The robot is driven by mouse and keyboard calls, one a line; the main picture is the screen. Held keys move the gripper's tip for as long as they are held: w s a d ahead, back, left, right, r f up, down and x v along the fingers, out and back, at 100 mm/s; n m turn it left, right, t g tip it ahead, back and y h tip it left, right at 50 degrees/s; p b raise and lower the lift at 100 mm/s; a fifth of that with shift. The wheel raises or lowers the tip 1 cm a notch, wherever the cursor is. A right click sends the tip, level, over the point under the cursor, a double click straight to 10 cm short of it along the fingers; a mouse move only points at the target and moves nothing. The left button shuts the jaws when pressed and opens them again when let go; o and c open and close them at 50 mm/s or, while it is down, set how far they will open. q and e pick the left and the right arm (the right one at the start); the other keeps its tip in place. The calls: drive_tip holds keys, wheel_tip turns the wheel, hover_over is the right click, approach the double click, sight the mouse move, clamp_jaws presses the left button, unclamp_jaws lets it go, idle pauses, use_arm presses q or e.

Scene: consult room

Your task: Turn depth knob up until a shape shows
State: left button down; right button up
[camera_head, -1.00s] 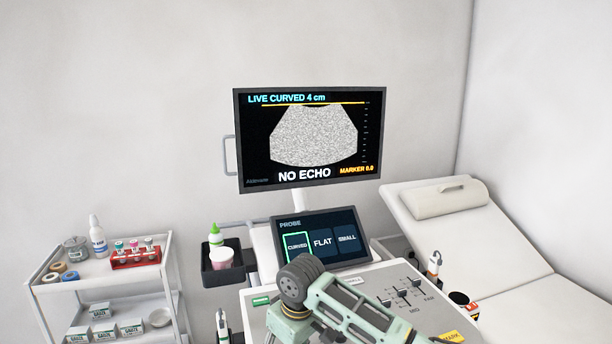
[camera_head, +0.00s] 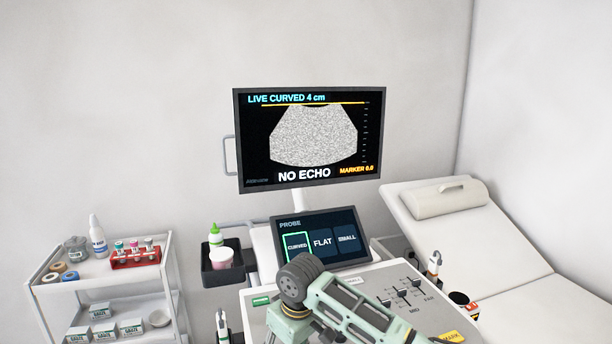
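The monitor (camera_head: 311,138) reads "LIVE CURVED 4 cm" and "NO ECHO". Its fan-shaped picture is plain grey speckle with no shape in it. "MARKER 0.0" stands at its lower right. The control panel (camera_head: 375,279) below carries sliders (camera_head: 403,294) labelled MID and FAR. I cannot make out the depth knob; my green arm covers the panel's front middle. This arm comes in from the lower right, its dark joint above the panel, and bends down at the bottom edge. Its gripper is not shown. My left gripper is out of view.
A touch screen (camera_head: 320,238) shows CURVED outlined in green, beside FLAT and SMALL. A supply cart (camera_head: 100,284) stands left. A couch (camera_head: 465,235) with a pillow stands right.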

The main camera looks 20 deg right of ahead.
drive_tip(key=m, duration=0.1)
drive_tip(key=f+m, duration=0.1)
drive_tip(key=shift+s+a+f+m, duration=0.1)
drive_tip(key=shift+s+m, duration=0.15)
drive_tip(key=shift+m, duration=0.05)
drive_tip(key=shift+c, duration=1.1)
drive_tip(key=m, duration=0.3)
drive_tip(key=shift+s+a+h, duration=0.1)
drive_tip(key=shift+h, duration=0.3)
drive_tip(key=shift+c, duration=0.9)
drive_tip(key=m, duration=0.3)
drive_tip(key=o, duration=0.7)
drive_tip(key=shift+w+r, duration=0.15)
drive_tip(key=shift+r, duration=0.55)
drive_tip(key=shift+w+r, duration=0.1)
drive_tip(key=shift+r, duration=0.6)
